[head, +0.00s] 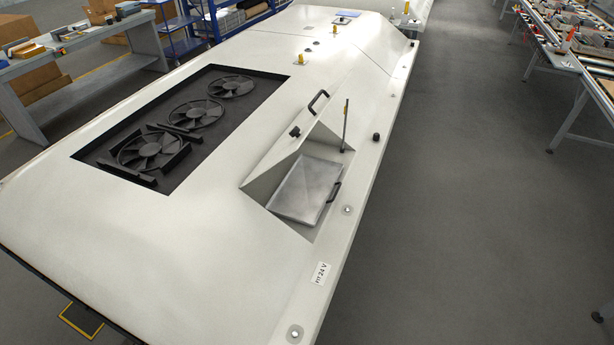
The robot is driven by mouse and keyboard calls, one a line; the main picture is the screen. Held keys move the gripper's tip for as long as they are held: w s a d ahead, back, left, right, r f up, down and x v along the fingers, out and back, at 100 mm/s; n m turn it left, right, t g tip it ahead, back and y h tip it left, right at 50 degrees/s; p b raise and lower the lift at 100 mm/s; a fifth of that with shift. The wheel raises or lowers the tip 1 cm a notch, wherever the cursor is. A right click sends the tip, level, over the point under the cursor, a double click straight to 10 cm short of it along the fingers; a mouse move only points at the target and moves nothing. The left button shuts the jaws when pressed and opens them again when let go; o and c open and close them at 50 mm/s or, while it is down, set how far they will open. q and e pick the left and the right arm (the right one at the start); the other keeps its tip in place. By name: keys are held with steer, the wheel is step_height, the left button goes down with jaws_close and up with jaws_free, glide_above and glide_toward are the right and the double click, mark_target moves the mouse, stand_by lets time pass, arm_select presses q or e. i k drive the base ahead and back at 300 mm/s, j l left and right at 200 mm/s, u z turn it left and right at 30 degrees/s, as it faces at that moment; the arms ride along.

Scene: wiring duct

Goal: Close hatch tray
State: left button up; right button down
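A long white housing (200,240) fills the middle of the head view. On its right side is an open hatch recess with a grey metal tray (304,190) lying tilted in it. The tray has a dark handle (334,192) on its right edge. A raised white hatch lid (287,152) stands along the recess's upper left side, with a black handle (318,101) and a small black knob (295,131). A thin dark rod (345,126) stands upright at the recess's upper corner. Neither of my grippers is in view.
A black opening with several fans (196,114) lies left of the hatch. A workbench (88,62) and blue shelving (180,35) stand at upper left. Tables with parts (568,60) stand at upper right. The grey floor (470,200) right of the housing is clear.

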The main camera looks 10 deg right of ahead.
mark_target(302, 196)
steer(key=i+l+u, duration=0.2)
steer(key=l+u, duration=0.15)
steer(key=l, duration=0.15)
steer(key=i+l+u, duration=0.1)
steer(key=l+u, duration=0.65)
steer(key=l, duration=0.25)
steer(key=i, duration=0.05)
